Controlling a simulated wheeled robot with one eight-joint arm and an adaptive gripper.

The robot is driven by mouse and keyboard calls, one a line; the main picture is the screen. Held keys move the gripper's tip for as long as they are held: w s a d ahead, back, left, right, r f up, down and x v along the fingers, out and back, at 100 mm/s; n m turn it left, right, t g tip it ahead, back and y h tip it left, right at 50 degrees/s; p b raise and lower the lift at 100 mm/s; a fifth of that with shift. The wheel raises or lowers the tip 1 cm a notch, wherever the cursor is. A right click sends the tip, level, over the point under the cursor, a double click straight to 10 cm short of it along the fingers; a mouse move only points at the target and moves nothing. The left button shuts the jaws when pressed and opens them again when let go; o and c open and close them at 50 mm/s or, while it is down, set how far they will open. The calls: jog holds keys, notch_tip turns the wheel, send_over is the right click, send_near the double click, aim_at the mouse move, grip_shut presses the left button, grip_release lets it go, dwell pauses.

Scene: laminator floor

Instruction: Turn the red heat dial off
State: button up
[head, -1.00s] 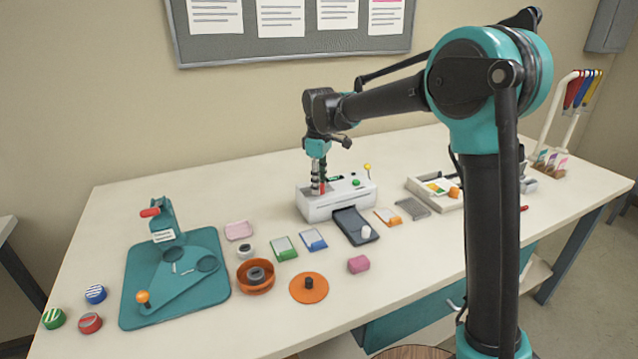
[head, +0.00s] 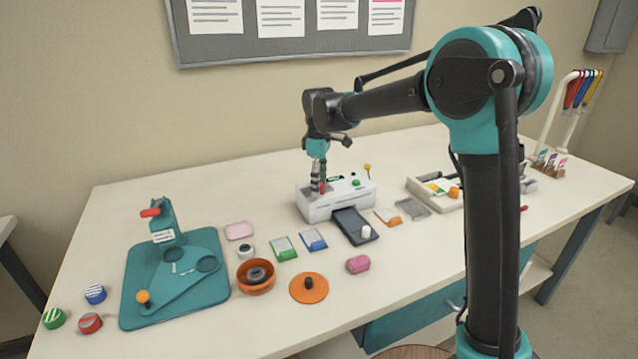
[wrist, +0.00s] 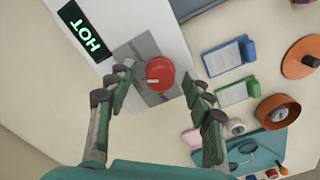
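The red heat dial (wrist: 160,73) sits on a grey plate on top of the white laminator (head: 345,200). It has a pale pointer mark on its face. A display (wrist: 84,30) beside it reads HOT in green. In the wrist view my gripper (wrist: 159,82) is open, with one finger on each side of the dial and a visible gap on both sides. In the head view my gripper (head: 318,178) points down over the left part of the laminator, and a bit of red shows at its fingertips.
A dark tray (head: 352,224) sticks out of the laminator's front. A yellow-tipped stalk (head: 367,168) and a green button (head: 356,183) are to the right of my gripper. Blue (head: 313,240) and green (head: 284,249) badge pieces lie in front. A teal press (head: 175,275) stands at left.

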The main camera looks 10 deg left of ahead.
jog(key=shift+r, duration=0.1)
notch_tip(320, 180, up, 12)
dwell(0.6)
jog(key=shift+s, duration=0.1)
